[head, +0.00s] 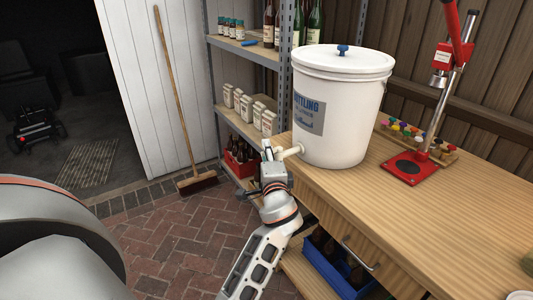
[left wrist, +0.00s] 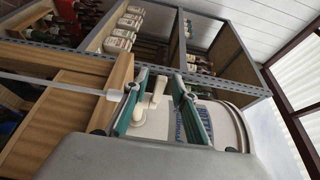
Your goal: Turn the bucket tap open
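The white bottling bucket (head: 340,120) stands upright on the wooden bench, with its lid on and a blue knob on top. Its cream tap (head: 292,151) sticks out low on the left side, over the bench edge. My left gripper (head: 271,149) is at the tap's outer end. In the left wrist view the tap (left wrist: 157,90) shows between the two teal fingers of my left gripper (left wrist: 159,76). The fingers are apart, and I see no clear grip on the tap. Part of the tap is hidden by the gripper in the head view. My right gripper is not in view.
A red bottle capper (head: 407,168) and a rack of coloured caps (head: 420,138) stand right of the bucket on the bench (head: 450,215). A metal shelf with bottles and cartons is behind. A broom (head: 172,80) leans on the white wall.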

